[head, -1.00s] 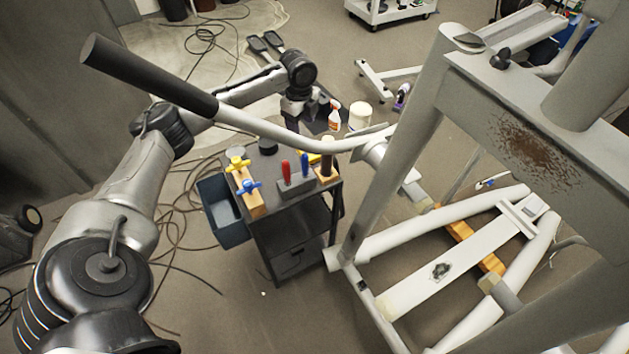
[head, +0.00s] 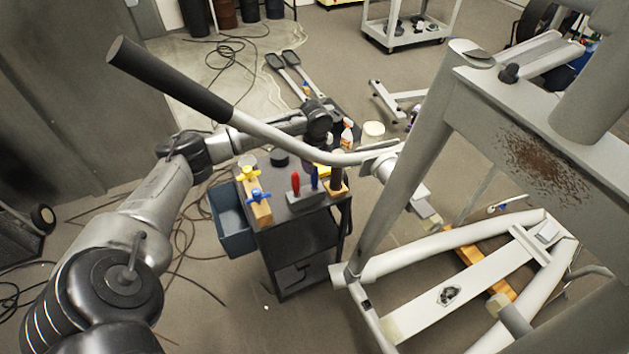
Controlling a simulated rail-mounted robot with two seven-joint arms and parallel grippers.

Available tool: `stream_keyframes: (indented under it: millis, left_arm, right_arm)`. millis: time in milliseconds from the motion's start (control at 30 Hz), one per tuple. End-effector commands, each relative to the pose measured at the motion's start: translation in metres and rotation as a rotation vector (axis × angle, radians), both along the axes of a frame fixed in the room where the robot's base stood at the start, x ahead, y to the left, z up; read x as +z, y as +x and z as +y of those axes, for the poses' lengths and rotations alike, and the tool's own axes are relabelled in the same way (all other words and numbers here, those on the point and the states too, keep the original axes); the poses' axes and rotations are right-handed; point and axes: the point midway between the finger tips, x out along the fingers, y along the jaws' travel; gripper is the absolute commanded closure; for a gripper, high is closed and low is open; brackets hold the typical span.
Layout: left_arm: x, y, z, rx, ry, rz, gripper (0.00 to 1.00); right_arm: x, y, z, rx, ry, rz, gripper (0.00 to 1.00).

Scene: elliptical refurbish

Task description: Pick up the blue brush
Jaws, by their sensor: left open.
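On a dark tool cart (head: 295,225), a blue upright handle (head: 314,177) stands beside a red handle (head: 295,183) in a grey holder (head: 304,198). A wooden block (head: 262,213) to their left carries a blue knobbed piece (head: 258,195) and a yellow one (head: 247,174). I cannot tell which blue item is the brush. My left gripper (head: 316,140) is open above the cart's back part, behind the blue handle and apart from it. Its fingers are partly hidden by the pale bent bar. My right gripper is not in view.
A pale bent lever with a black grip (head: 165,80) crosses in front of my left arm. A spray bottle (head: 347,133) and a white tub (head: 373,132) are behind. A blue-grey bin (head: 232,222) hangs on the cart's left.

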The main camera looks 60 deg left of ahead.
Motion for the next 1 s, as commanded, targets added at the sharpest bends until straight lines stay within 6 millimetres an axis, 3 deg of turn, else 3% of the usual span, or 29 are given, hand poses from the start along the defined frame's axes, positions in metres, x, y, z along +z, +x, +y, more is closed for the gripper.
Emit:
stream_keyframes:
  millis: [400,633,1000]
  left_arm:
    - [-0.047,-0.003,0.002,-0.001,0.001,0.002,0.43]
    - [-0.049,-0.003,0.002,-0.001,0.001,0.001,0.43]
    - [-0.049,-0.003,0.002,-0.001,0.001,0.001,0.77]
  right_arm:
    - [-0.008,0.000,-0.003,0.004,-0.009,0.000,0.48]
    - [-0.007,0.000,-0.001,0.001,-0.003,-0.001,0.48]
    - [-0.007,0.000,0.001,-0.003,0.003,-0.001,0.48]
